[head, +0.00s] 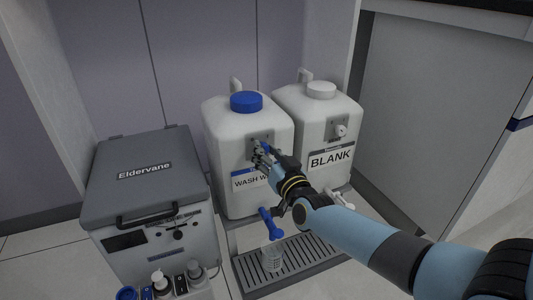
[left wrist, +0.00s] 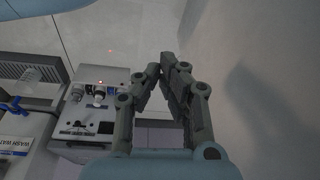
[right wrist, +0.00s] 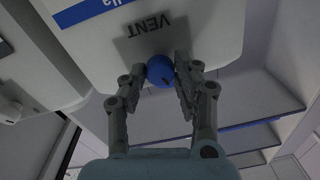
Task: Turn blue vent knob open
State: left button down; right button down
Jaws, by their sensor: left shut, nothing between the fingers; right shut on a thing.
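The blue vent knob (right wrist: 160,70) sits on the white wash water container (head: 222,125), beside the printed word VENT in the right wrist view. My right gripper (head: 264,152) is at the container's upper front, its fingers on either side of the knob. In the right wrist view my right gripper (right wrist: 162,80) is shut on the knob; a small dark mark shows on the knob. In the head view the hand hides most of the knob. My left gripper (left wrist: 167,62) is shut and empty in the left wrist view, away from the containers.
A white BLANK container (head: 345,110) stands to the right. A blue tap (head: 270,223) hangs over a beaker (head: 272,258) on a grey drip tray (head: 300,262).

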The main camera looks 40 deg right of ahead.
pick_arm(q)
jog(key=r, duration=0.1)
jog(key=w+r+b, duration=0.1)
jog(key=d+r+b, duration=0.1)
jog(key=shift+w+r+t, duration=0.1)
jog(key=shift+w+t, duration=0.05)
jog(key=shift+t, duration=0.25)
pick_arm(e)
jog(key=m, duration=1.3)
jog(key=shift+f+h, duration=0.2)
jog(key=shift+h, duration=0.2)
pick_arm(q)
jog(key=shift+w, duration=0.1)
pick_arm(e)
jog(key=shift+m, duration=0.3)
jog(key=c, duration=1)
grip_release()
jog(key=v, duration=1.2)
jog(key=shift+f, duration=0.1)
